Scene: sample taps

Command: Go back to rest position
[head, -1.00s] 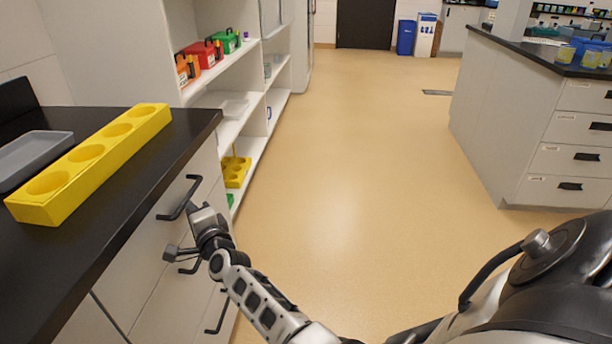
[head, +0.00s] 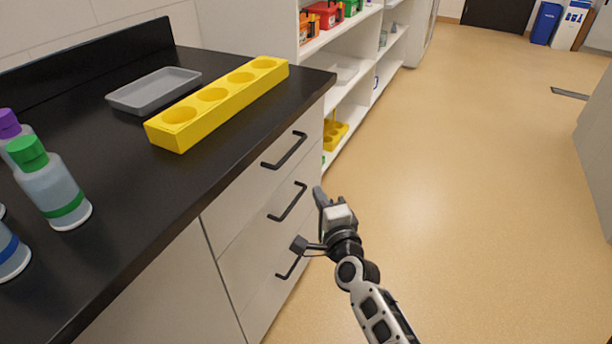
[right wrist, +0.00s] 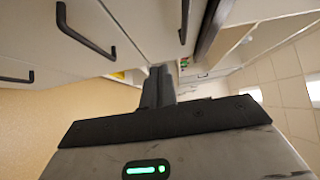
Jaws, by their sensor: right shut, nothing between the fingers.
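My right gripper (head: 319,196) is shut and empty in the head view, low beside the drawer fronts (head: 255,220) of the black-topped counter (head: 225,150). It appears just right of the drawer handles, over the floor in the picture; I cannot tell its exact gap from the drawers. In the right wrist view the two fingers (right wrist: 159,86) are together, with drawer fronts and handles beyond them. My left gripper is not in view.
On the counter are a yellow four-hole rack (head: 215,108), a grey tray (head: 155,91) and a green-capped bottle (head: 55,188) among other bottles. White shelves (head: 345,70) stand beyond the counter. The floor (head: 460,190) to the right is open.

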